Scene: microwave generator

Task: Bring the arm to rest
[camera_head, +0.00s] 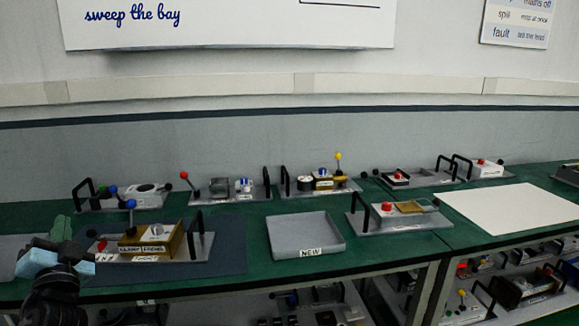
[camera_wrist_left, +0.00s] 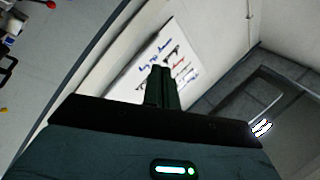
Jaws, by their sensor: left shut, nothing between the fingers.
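My left gripper (camera_head: 61,230) is at the lower left of the head view, over the near left edge of the green bench. Its fingers point up and away from me. In the left wrist view its fingers (camera_wrist_left: 160,86) are pressed together with nothing between them. Behind them in that view are a white board with writing (camera_wrist_left: 165,65) and the wall. My right gripper is in neither view.
The green bench (camera_head: 270,268) carries several grey plates with handles and knobs. A unit with a tan block (camera_head: 150,243) stands right of my left gripper. A grey tray marked NEW (camera_head: 305,234) is mid-bench. A white sheet (camera_head: 508,208) lies right. Shelves below hold more units.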

